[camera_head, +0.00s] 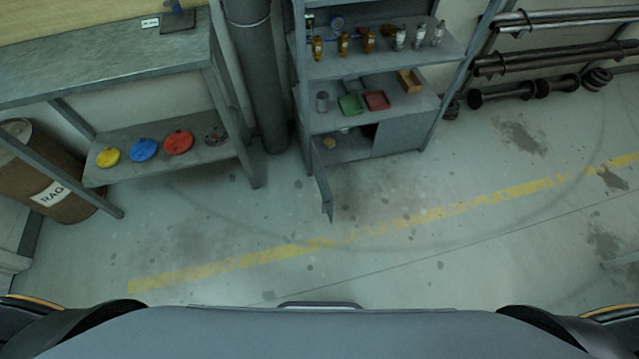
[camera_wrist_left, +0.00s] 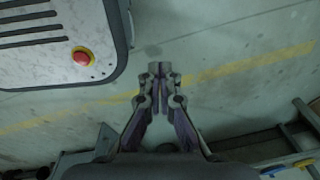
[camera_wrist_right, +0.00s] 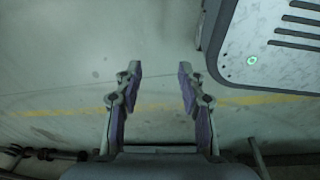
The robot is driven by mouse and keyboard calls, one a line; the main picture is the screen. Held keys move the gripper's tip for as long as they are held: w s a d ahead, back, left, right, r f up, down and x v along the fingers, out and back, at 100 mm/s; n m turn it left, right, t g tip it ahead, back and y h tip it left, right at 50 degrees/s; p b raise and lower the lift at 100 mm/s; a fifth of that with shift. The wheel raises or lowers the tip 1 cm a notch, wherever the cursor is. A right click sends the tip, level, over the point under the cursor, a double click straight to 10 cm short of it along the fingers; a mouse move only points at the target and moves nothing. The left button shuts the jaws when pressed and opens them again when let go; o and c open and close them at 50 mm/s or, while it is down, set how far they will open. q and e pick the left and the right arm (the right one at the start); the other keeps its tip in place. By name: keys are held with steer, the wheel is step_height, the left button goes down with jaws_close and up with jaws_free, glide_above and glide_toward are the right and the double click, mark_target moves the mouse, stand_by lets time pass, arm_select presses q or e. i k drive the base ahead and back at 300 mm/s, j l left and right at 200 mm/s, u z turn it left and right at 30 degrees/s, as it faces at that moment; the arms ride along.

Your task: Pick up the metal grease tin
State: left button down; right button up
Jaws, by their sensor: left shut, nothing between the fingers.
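A small grey metal cylinder that looks like the grease tin (camera_head: 322,101) stands upright on the middle shelf of the grey cabinet (camera_head: 410,104), at the left end. It is small in the head view, and no label can be read. My left gripper (camera_wrist_left: 159,70) is shut and empty in the left wrist view, over bare floor. My right gripper (camera_wrist_right: 158,76) is open and empty in the right wrist view, also over bare floor. Neither gripper shows in the head view, and both are away from the tin.
A green tray (camera_head: 352,105) and red tray (camera_head: 376,100) lie right of the tin. The cabinet's lower door (camera_head: 323,187) stands open. A vertical pipe (camera_head: 258,75) and workbench (camera_head: 120,65) stand left. A rag drum (camera_head: 45,180) is far left. The floor in front is clear.

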mark_target(329, 142)
steer(key=u, duration=0.55)
steer(key=i+l+u, duration=0.2)
steer(key=l+u, duration=0.25)
steer(key=i+l+u, duration=0.1)
steer(key=l+u, duration=0.85)
steer(key=l, duration=0.7)
steer(key=k+l+u, duration=0.15)
steer(key=l, duration=1.25)
steer(key=k+u, duration=0.05)
